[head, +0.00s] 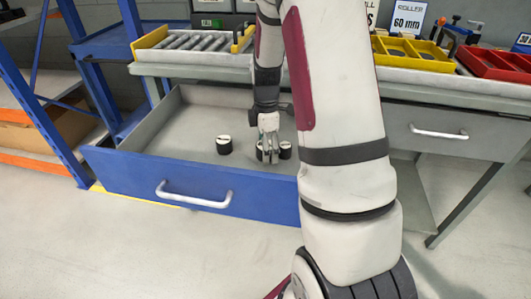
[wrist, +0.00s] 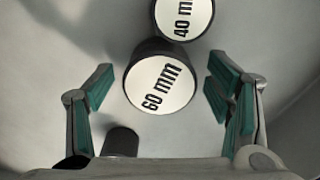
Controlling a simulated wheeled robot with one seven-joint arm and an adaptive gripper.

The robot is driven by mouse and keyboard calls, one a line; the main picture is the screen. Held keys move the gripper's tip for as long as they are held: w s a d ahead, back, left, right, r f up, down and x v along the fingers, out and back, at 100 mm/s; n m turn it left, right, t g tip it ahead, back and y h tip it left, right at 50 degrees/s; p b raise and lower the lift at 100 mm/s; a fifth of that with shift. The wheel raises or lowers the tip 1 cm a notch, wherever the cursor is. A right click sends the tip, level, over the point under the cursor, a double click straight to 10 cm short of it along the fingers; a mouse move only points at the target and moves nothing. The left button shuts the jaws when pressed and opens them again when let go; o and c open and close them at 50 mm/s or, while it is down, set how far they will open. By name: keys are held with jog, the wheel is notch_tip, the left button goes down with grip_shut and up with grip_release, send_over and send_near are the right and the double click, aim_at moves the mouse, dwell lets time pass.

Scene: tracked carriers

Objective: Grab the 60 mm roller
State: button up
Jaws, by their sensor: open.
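The 60 mm roller (wrist: 162,84) is a dark cylinder with a white top labelled "60 mm", seen from above in the wrist view. My gripper (wrist: 163,90) is open, with one green-padded finger on each side of this roller and visible gaps to both. The 40 mm roller (wrist: 183,16) stands just beyond it, cut off by the upper frame edge. In the head view my gripper (head: 269,152) points down into the open drawer, among small black rollers with white tops. It partly hides them, and their labels are unreadable there.
The open drawer (head: 190,186) has a blue front. Another roller (head: 224,145) stands apart to the left in it. A dark rounded shape (wrist: 121,141) near my left finger is unclear. Above are a bench with a yellow roller tray (head: 150,40), yellow bins and a "60 mm" sign (head: 408,19).

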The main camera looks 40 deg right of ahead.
jog(key=shift+r, duration=0.1)
jog(key=c, duration=1.5)
